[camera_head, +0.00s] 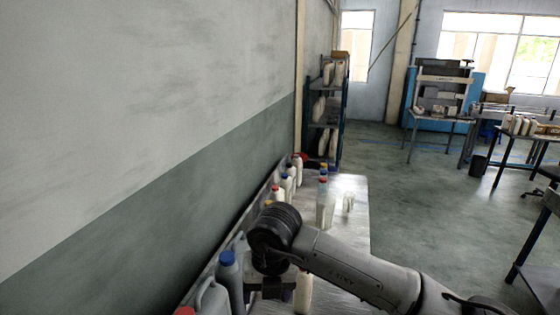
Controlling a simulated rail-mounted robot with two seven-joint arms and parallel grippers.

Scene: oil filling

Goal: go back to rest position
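My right arm comes in from the lower right and reaches over a shiny metal table (349,240) by the wall. Its gripper (270,290) points down at the bottom edge of the view, close to the grey bottle with a blue cap (229,278). The fingertips are small and dark, and whether they are open or shut is unclear. A pale bottle (304,293) stands just right of the gripper, partly hidden by my arm. My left gripper is not in view.
Several capped bottles (288,186) line the wall side of the table. A clear container (325,208) and a small cup (347,204) stand farther back. A shelf rack (341,110) is behind the table. Open floor (420,190) lies to the right.

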